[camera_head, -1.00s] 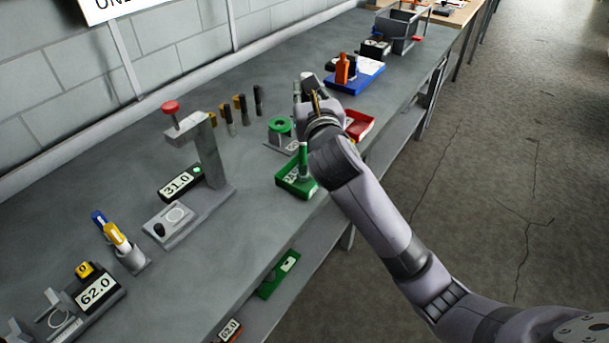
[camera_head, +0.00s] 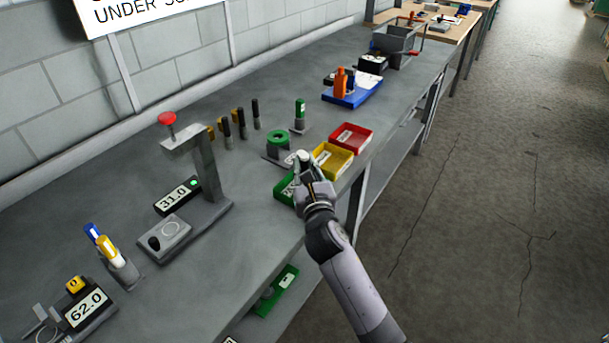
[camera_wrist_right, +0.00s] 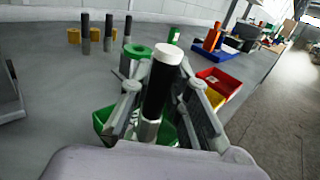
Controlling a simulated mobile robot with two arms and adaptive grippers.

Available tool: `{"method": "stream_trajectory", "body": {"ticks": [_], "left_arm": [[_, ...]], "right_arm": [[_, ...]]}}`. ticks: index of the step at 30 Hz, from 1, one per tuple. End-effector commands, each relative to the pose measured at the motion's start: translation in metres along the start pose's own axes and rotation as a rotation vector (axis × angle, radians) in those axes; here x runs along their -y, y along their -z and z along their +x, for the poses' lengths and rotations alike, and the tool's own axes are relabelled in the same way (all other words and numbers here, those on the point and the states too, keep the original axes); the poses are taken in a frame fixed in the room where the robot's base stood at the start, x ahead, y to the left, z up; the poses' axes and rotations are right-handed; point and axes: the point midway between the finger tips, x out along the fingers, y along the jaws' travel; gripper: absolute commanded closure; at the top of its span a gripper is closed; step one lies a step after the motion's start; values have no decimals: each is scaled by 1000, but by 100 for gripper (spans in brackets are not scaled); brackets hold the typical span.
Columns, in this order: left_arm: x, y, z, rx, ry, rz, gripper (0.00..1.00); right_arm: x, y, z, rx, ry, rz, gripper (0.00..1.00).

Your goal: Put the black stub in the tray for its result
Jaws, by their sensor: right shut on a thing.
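My right gripper (camera_head: 304,165) is over the near side of the green tray (camera_head: 284,189) and hides much of it. In the right wrist view its fingers (camera_wrist_right: 163,98) are shut on the black stub (camera_wrist_right: 158,88), which has a white top and stands roughly upright between them. The stub's lower end is above or inside the green tray (camera_wrist_right: 104,119); I cannot tell whether it touches the bottom. The yellow tray (camera_head: 331,160) and the red tray (camera_head: 351,137) lie just beyond. My left gripper is not in view.
A press with a red knob (camera_head: 167,119) and a 31.0 display (camera_head: 178,196) stand left. A green-ringed fixture (camera_head: 278,138) and an upright green-topped piece (camera_head: 300,110) stand behind the trays. Several dark stubs (camera_head: 241,124) stand near the wall. The bench's right edge is close.

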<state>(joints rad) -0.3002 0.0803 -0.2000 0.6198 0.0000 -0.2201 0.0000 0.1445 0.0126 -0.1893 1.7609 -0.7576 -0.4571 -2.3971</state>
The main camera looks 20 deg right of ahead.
Motion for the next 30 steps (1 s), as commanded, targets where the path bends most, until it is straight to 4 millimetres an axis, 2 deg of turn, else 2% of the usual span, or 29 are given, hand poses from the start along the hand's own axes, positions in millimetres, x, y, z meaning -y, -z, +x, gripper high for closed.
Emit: {"method": "stream_trajectory", "body": {"ticks": [1, 4, 16, 17, 18, 26, 30], "left_arm": [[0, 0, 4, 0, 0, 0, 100], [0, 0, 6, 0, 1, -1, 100], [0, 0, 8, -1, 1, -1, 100], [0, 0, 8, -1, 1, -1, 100], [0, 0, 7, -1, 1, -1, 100], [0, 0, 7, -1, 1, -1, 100], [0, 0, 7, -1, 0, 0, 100]], "right_arm": [[0, 11, 0, -2, 1, 4, 100], [0, 20, 0, 1, 0, 2, 100], [0, 24, 0, 2, -1, 0, 100], [0, 25, 0, 0, 0, 1, 82], [0, 24, 0, 0, 0, 1, 80], [0, 24, 0, 0, 0, 1, 63], [0, 24, 0, 0, 0, 1, 63]]}}
